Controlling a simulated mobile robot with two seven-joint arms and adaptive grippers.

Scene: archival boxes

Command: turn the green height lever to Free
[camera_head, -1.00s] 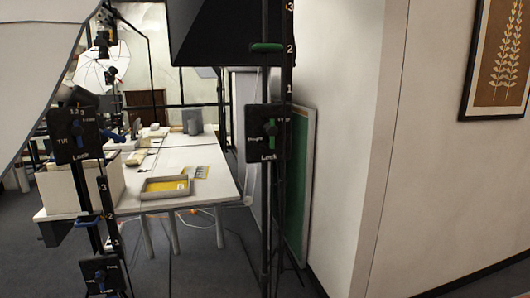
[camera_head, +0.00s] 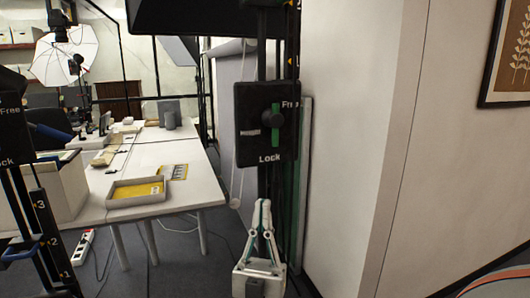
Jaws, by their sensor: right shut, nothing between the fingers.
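The green height lever (camera_head: 276,126) is a narrow upright bar with a black knob on a black panel (camera_head: 250,148) fixed to a dark stand. "Free" is printed at the panel's upper right and "Lock" at its bottom; the lever stands nearly vertical and does not point at Free. My right gripper (camera_head: 262,204) is pale with green edges and points up just below the panel. Its fingers are shut and empty, apart from the lever. My left gripper is out of view.
A blue-levered stand (camera_head: 50,132) is at the left. A white table (camera_head: 180,151) holds a grey tray (camera_head: 137,192) and boxes. A white wall (camera_head: 345,140) stands close at the right, with a green board (camera_head: 303,180) beside the stand. Cables lie on the floor.

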